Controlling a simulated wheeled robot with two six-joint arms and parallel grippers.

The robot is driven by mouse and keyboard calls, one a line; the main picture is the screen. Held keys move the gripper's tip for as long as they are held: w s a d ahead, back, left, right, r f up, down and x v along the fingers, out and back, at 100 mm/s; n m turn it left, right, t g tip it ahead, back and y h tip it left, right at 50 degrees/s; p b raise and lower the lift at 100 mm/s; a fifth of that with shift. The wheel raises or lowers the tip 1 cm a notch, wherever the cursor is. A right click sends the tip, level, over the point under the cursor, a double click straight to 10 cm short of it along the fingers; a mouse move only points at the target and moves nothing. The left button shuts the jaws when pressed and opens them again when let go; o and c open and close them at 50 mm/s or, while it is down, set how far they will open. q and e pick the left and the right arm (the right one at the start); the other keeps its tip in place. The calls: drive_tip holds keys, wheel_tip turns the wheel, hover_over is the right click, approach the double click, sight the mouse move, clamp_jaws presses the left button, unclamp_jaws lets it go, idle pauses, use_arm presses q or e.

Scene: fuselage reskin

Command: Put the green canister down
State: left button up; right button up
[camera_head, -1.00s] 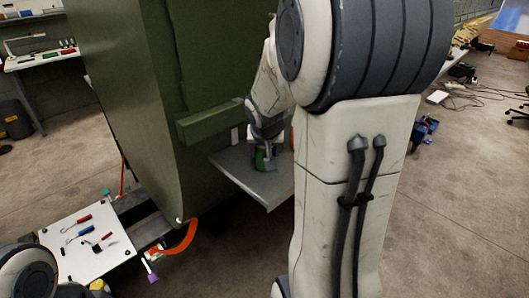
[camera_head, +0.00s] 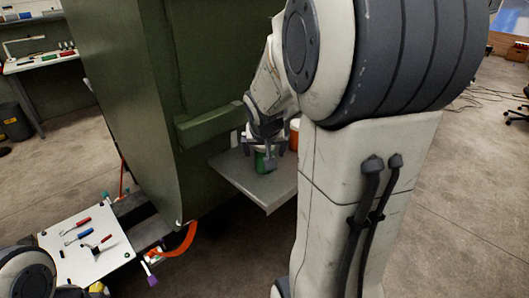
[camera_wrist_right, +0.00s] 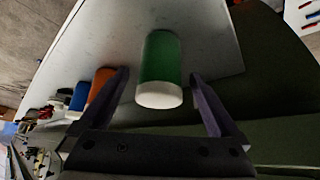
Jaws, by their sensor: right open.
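The green canister (camera_wrist_right: 160,66) with a white lid stands on a grey shelf (camera_head: 243,190) beside the large green fuselage panel. It also shows in the head view (camera_head: 263,163), partly hidden by my right gripper. My right gripper (camera_head: 264,158) is open, its two fingers (camera_wrist_right: 163,90) on either side of the canister with gaps visible in the wrist view. Only a part of my left arm shows at the lower left of the head view; its gripper is out of sight.
An orange canister (camera_wrist_right: 103,83) and a blue one (camera_wrist_right: 79,96) stand on the same shelf beside the green one. The green panel (camera_head: 160,110) rises close by. A white board with tools (camera_head: 85,262) lies at lower left.

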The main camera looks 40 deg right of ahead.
drive_tip(key=v, duration=1)
drive_tip(key=s+a+f+n+g+y, duration=0.1)
drive_tip(key=a+f+n+y, duration=0.35)
drive_tip(key=a, duration=1.15)
drive_tip(key=s+a+f+n+g, duration=0.2)
drive_tip(key=s+a+f+n, duration=0.1)
drive_tip(key=s+a+n, duration=0.2)
drive_tip(key=s+a+f+n+g, duration=0.2)
drive_tip(key=s+a+f+n, duration=0.2)
drive_tip(key=s+a, duration=0.5)
drive_tip(key=shift+s+n+p, duration=0.35)
drive_tip(key=shift+s+n, duration=0.25)
drive_tip(key=shift+n, duration=0.15)
drive_tip(key=shift+y, duration=0.25)
wheel_tip(320, 180, up, 4)
drive_tip(key=p, duration=0.4)
drive_tip(key=shift+f, duration=0.1)
